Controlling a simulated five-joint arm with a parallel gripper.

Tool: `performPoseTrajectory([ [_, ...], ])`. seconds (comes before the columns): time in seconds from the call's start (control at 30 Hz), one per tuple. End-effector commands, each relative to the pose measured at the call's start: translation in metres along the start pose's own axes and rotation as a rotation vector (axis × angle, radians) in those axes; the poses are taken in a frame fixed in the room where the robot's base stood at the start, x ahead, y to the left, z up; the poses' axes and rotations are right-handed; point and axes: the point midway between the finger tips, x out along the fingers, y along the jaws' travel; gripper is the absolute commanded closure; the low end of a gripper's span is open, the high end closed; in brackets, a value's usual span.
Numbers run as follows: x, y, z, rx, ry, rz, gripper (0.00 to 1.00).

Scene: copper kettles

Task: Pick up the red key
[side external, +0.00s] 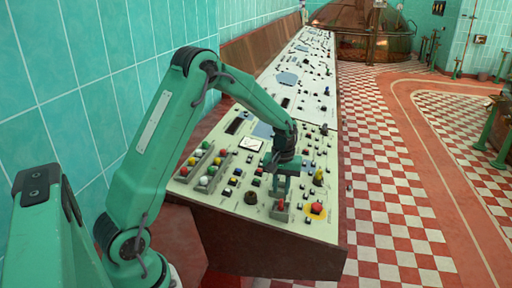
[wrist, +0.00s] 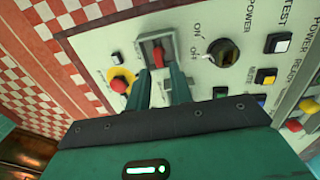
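A small red piece, which looks like the red key, stands in a grey-framed slot on the cream control panel (side external: 232,206). In the wrist view the red key (wrist: 158,56) shows just past my fingertips, in line with the gap between them. In the side view the red key (side external: 281,205) is right below my gripper (side external: 281,188). In the wrist view my gripper (wrist: 158,82) has its two green fingers apart with nothing between them. I cannot tell whether a fingertip touches the slot frame.
A red mushroom button (wrist: 119,84) on a yellow base is left of the slot in the wrist view. A black rotary knob (wrist: 224,52) is to the right. Several small buttons crowd the panel. A checkered floor (side external: 385,205) lies beyond its edge.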

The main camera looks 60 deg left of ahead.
Motion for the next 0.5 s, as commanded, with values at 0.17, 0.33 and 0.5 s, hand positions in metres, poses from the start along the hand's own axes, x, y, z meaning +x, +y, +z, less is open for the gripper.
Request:
performPoseTrajectory([
  [0.17,0.007,0.000,0.000,0.001,0.001,0.001,0.78],
  [0.33,0.009,0.000,0.000,0.001,0.000,0.000,0.78],
  [0.5,0.023,0.001,0.000,0.001,-0.002,-0.001,0.78],
])
